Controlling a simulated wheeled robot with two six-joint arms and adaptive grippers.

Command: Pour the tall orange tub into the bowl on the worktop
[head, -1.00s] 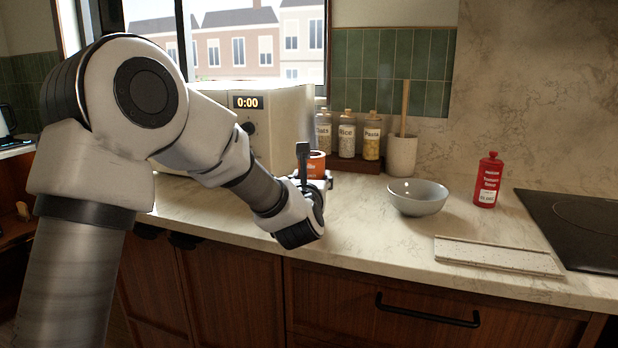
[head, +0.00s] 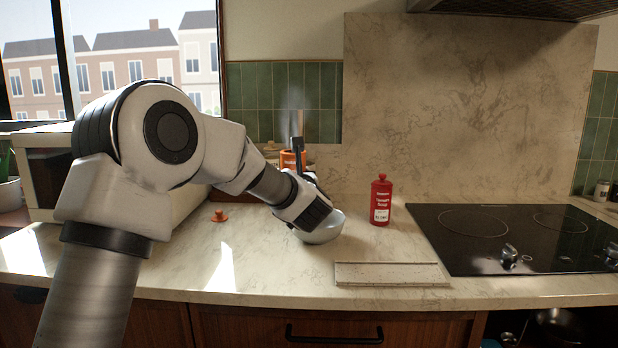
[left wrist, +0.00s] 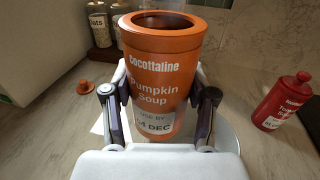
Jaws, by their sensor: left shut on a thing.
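The tall orange tub (left wrist: 165,65), labelled Pumpkin Soup, is held between the fingers of my left gripper (left wrist: 158,100). Its top is open and it looks about upright; its contents look dark. In the head view the tub (head: 292,160) is mostly hidden behind my gripper (head: 300,165). The grey bowl (head: 325,232) stands on the worktop just below and partly behind my left wrist. In the wrist view only the bowl's edge (left wrist: 228,135) shows, below and right of the tub. My right gripper is in neither view.
An orange lid (head: 219,215) lies on the worktop (head: 270,270) at left. A red bottle (head: 381,200) stands close right of the bowl. A pale speckled board (head: 390,274) lies in front, and a black hob (head: 520,238) is at right. Jars (left wrist: 98,25) stand at the back.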

